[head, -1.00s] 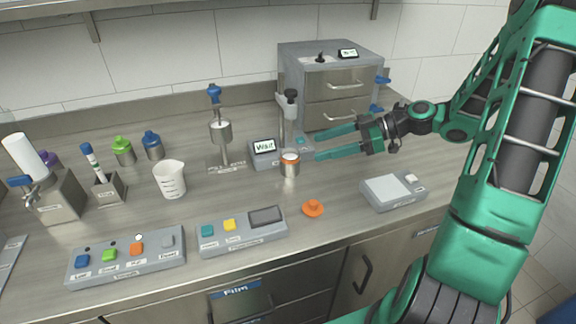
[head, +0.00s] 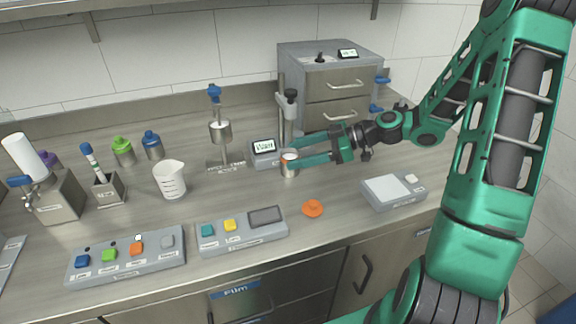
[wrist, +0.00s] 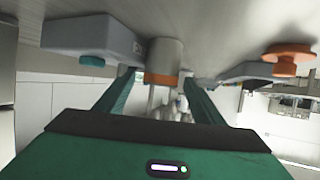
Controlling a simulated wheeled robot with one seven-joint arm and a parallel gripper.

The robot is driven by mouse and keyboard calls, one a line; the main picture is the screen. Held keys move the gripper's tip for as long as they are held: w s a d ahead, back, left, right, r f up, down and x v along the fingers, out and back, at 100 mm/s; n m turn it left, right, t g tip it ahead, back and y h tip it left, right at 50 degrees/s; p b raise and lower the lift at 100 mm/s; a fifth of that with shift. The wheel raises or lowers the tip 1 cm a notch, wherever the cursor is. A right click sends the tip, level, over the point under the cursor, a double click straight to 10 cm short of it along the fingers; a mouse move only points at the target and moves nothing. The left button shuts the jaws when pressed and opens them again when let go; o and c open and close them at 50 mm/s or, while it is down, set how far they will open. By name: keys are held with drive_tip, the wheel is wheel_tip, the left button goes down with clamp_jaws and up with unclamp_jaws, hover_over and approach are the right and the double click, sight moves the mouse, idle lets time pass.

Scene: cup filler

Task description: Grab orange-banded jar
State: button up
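The orange-banded jar (head: 289,170) is a small metal cup with an orange band near its top. It stands upright on the counter, in front of the small display unit. In the wrist view the jar (wrist: 164,60) appears upside down, with its orange band level with the fingertips. My gripper (head: 289,154) comes in level from the right with its two green fingers spread. The fingertips reach the jar, one on its far side and one on its near side. In the wrist view a gap shows beside the fingers (wrist: 158,82); contact is not clear.
An orange lid (head: 312,208) lies in front of the jar. The display unit (head: 264,148) and a stand (head: 283,115) are close behind. A scale (head: 392,191) is to the right, button panels (head: 242,233) are in front, and a white beaker (head: 170,180) is to the left.

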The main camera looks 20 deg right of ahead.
drive_tip(key=c, duration=1.2)
